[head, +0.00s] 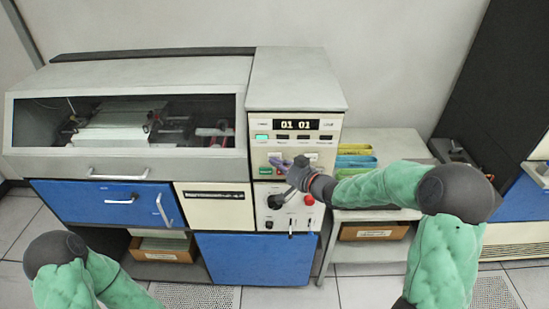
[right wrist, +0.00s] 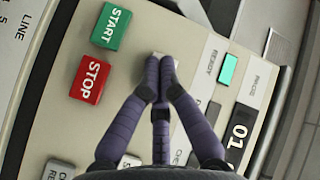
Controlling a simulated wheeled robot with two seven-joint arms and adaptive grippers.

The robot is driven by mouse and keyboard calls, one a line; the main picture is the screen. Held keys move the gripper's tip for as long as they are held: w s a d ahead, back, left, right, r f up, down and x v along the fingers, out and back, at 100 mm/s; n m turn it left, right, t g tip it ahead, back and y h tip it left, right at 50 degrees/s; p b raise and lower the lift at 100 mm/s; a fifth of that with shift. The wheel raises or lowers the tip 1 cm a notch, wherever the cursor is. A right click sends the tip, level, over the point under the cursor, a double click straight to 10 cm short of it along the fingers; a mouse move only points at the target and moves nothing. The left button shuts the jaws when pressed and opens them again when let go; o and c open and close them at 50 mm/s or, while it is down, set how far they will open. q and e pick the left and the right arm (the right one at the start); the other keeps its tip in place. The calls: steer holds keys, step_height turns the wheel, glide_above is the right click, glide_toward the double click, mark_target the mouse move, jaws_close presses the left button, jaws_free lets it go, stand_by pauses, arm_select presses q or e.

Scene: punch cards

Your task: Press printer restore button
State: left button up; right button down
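The printer's control panel (head: 255,155) is the cream front face at the right end of the grey machine. My right gripper (head: 283,168) is in front of its button area. In the right wrist view its purple fingers (right wrist: 160,62) are shut together and empty. A green START button (right wrist: 112,26) and a red STOP button (right wrist: 91,79) sit to the left. No restore label is readable. My left gripper is out of view.
A display reading 01 01 (head: 297,124) and a lit teal indicator (right wrist: 228,69) are near the buttons. A red knob (head: 309,200) and switches are below. A side shelf (head: 385,145) with coloured card trays (head: 355,160) stands to the right.

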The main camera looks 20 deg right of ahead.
stand_by(0.6)
steer(key=shift+s+a, duration=0.15)
steer(key=shift+s, duration=0.55)
steer(key=s, duration=0.2)
steer(key=s+a, duration=0.1)
steer(key=s, duration=0.1)
steer(key=shift+s+a, duration=0.2)
steer(key=shift+s, duration=0.2)
stand_by(0.6)
